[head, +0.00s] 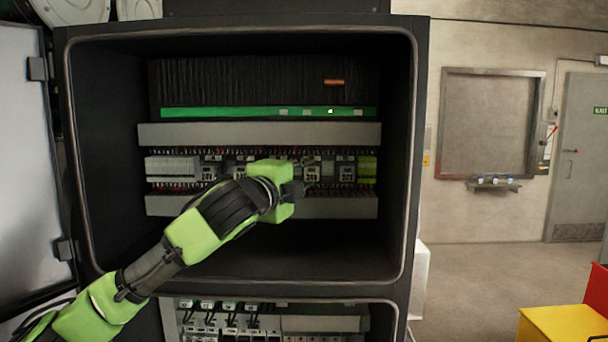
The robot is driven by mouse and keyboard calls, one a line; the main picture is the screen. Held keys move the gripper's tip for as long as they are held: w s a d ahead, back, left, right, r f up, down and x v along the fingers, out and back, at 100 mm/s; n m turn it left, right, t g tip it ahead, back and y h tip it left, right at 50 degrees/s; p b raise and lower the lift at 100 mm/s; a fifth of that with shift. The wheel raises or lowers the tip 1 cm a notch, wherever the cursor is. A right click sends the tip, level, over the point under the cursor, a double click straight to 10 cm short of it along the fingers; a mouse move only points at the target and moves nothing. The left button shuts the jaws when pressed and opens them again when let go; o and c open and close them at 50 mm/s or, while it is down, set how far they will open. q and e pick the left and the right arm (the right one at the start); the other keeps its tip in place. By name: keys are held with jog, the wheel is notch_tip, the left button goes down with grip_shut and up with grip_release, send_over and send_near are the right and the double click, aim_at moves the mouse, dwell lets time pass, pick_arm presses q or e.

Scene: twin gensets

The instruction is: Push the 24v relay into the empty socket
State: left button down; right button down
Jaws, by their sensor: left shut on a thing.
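My left gripper (299,187) reaches into the open cabinet from the lower left. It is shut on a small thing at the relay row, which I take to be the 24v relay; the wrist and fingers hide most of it. Several similar relays (346,173) sit in the row, some left and some right of the gripper. I cannot make out the empty socket; the gripper covers part of the row. I cannot tell whether the held relay touches a socket. My right gripper is not in view.
Grey wiring ducts (260,133) run above and below the row. A green strip (240,112) lies higher up. The cabinet (414,150) frames the space, with its door (28,170) open at left. Below is a second compartment with breakers (230,318).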

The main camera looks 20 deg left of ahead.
pick_arm(q)
jog(key=c, duration=1.6)
grip_release()
jog(key=shift+c, duration=0.2)
